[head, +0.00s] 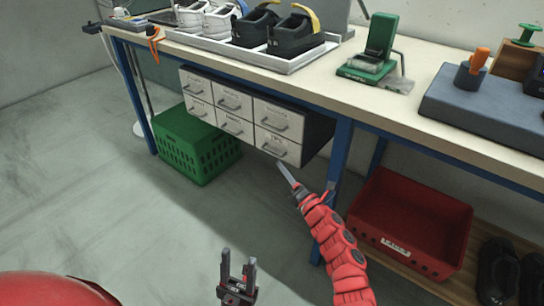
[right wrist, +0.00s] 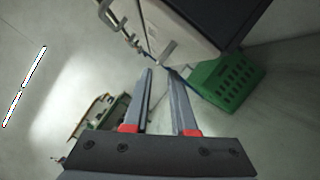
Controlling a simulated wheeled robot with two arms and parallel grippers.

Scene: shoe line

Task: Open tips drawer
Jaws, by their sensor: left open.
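The drawer cabinet (head: 316,134) hangs under the workbench, with two rows of grey drawers, all shut. The bottom right drawer (head: 287,152) carries a small label that seems to read TIPS, and a bar handle (head: 274,151). My right gripper (head: 286,174) is just below and in front of that drawer, seemingly apart from its handle. In the right wrist view its two fingers (right wrist: 160,72) are spread with nothing between them, and the cabinet (right wrist: 178,22) with several handles is beyond the tips. My left gripper (head: 238,262) is open and empty, low at the front, away from the cabinet.
A green crate (head: 196,153) stands on the floor left of the cabinet. A blue table leg (head: 341,150) is right of it, and a red crate (head: 455,245) sits on the low shelf. Shoes on a tray (head: 285,66) stand on the bench. The floor in front is clear.

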